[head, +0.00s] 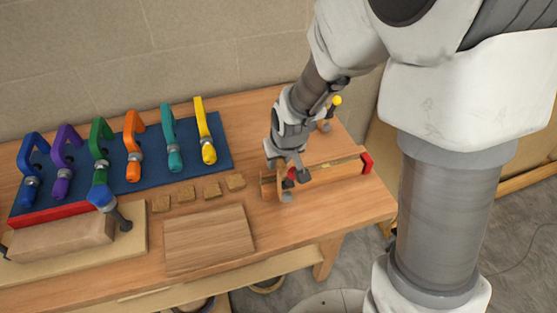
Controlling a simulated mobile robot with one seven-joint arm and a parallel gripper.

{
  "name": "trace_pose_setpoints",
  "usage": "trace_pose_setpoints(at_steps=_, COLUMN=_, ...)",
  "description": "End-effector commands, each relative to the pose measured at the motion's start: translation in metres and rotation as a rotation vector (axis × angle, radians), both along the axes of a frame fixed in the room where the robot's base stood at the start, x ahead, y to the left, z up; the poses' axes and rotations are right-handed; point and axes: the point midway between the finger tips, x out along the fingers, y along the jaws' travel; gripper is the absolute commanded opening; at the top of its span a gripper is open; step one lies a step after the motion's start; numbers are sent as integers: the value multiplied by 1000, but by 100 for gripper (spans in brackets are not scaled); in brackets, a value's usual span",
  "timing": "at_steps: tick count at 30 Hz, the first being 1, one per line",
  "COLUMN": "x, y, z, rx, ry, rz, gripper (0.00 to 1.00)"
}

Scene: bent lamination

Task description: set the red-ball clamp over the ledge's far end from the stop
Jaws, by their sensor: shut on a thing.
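The wooden ledge (333,172) runs along the right part of the bench, with the red stop (367,163) at its right end. My gripper (285,164) points down over the ledge's left part, at the end away from the stop. It is shut on the red-ball clamp, whose red ball (292,174) shows just below the fingers. A grey foot of the clamp (287,197) shows lower, in front of the ledge. My gripper hides much of the clamp, so I cannot tell whether it touches the ledge.
A yellow-ball clamp (337,101) stands behind the ledge. Several coloured clamps lie on a blue mat (222,158) at the left. Small wooden blocks (212,190) and a flat board (208,240) lie left of the ledge. A blue-handled clamp (102,197) stands at a wooden block (60,238).

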Motion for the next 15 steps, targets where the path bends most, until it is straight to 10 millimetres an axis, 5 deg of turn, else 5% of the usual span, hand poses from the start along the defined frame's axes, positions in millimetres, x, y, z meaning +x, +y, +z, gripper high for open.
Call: trace_pose_setpoints(at_steps=15, x=0, y=0, z=-4, rx=0, ry=-1, rz=0, gripper=0)
